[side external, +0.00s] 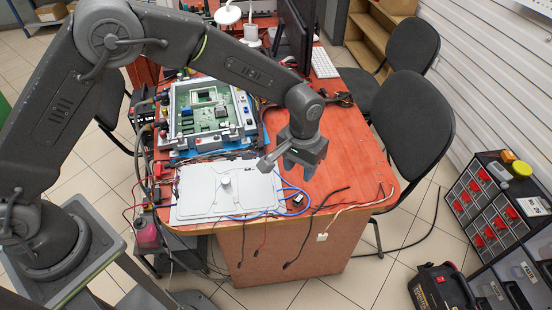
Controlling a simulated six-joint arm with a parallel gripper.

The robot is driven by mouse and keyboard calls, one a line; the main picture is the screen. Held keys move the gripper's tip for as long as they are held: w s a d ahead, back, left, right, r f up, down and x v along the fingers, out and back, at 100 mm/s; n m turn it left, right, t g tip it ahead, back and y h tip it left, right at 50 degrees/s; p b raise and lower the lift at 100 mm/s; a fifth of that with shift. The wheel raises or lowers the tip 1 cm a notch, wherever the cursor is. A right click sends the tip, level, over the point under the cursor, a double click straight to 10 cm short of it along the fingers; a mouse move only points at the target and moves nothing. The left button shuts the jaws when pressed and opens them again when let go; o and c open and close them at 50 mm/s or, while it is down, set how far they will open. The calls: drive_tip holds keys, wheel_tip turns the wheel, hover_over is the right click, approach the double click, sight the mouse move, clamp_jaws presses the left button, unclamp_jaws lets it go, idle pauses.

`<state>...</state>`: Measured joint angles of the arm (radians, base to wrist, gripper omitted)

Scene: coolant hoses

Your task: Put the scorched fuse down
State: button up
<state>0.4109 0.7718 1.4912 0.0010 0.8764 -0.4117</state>
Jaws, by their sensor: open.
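My gripper (300,165) is open and points down above the red-orange desk (352,165), to the right of the grey panel. I see nothing between its fingers from this side, though the gap is small in the picture. I cannot make out a scorched fuse for certain. A small black and white piece (297,198) lies on the desk below the gripper, near the blue cable; it is too small to identify.
A flat grey panel (205,195) with a round knob lies at the desk's front left. Behind it stands an open case (190,118) with a green circuit board. Blue, black and white cables (345,207) cross the front edge. A monitor (296,35) and keyboard (324,62) stand behind.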

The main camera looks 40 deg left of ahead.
drive_tip(key=s+a+r+t, duration=0.1)
drive_tip(key=s+a+r, duration=0.4)
drive_tip(key=r, duration=0.4)
drive_tip(key=s+a+r+t, duration=0.2)
drive_tip(key=s+a+r, duration=0.1)
drive_tip(key=a+r, duration=0.5)
drive_tip(key=s+a+r+t, duration=0.1)
drive_tip(key=s+a+r, duration=0.1)
drive_tip(key=s, duration=0.6)
drive_tip(key=s+a+r+t, duration=0.1)
drive_tip(key=s+a+r, duration=0.1)
drive_tip(key=s+a, duration=0.3)
drive_tip(key=shift+s+r+t, duration=0.3)
drive_tip(key=shift+s+r, duration=0.05)
drive_tip(key=shift+s, duration=1.3)
drive_tip(key=shift+d, duration=0.1)
